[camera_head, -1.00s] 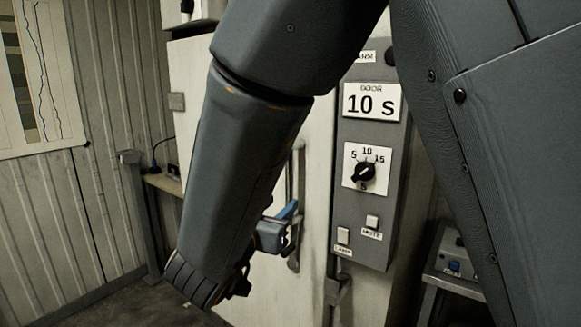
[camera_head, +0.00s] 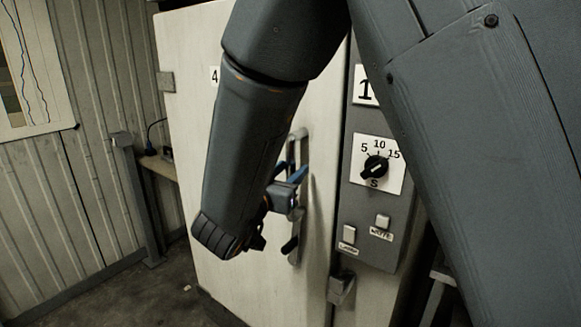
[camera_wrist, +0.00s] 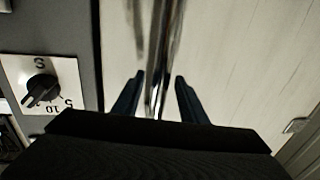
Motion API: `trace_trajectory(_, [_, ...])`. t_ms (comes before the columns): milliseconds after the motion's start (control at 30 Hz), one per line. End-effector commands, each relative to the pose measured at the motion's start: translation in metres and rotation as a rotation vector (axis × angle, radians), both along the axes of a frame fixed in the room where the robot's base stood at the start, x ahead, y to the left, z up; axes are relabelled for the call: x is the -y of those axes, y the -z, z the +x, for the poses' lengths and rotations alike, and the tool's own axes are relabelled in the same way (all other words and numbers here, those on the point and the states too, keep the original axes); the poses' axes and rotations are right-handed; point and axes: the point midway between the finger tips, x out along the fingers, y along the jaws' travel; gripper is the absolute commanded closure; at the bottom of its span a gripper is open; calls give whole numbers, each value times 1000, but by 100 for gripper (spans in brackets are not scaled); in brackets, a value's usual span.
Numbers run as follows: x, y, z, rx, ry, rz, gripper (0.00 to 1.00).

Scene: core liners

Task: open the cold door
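The cold door (camera_head: 215,265) is a pale, tall panel that looks shut against its frame. A vertical metal handle (camera_head: 295,150) stands on it near its right edge. My gripper (camera_head: 296,188) is at the handle's middle, its blue fingers partly hidden by my wrist. In the wrist view the shiny handle bar (camera_wrist: 163,50) runs between the two fingers of my gripper (camera_wrist: 160,98). The fingers are apart, with a visible gap on each side of the bar, and I cannot see them touch it.
A grey control panel (camera_head: 359,212) with a dial (camera_head: 376,167) and buttons is right of the door. A metal latch (camera_head: 341,288) sits below it. A post (camera_head: 135,200) and small shelf stand at left. The floor (camera_head: 150,290) before the door looks mostly clear.

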Motion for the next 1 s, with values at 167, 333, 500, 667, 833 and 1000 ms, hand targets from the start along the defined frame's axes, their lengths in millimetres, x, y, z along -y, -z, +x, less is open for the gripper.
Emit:
trace_trajectory(167, [4, 0, 8, 0, -1, 0, 61])
trace_trajectory(333, [3, 0, 9, 0, -4, 0, 61])
trace_trajectory(500, [3, 0, 8, 0, -4, 0, 78])
trace_trajectory(667, [3, 0, 8, 0, -3, 0, 100])
trace_trajectory(833, [3, 0, 8, 0, -3, 0, 100])
trace_trajectory(1000, [-1, 0, 1, -1, 4, 0, 100])
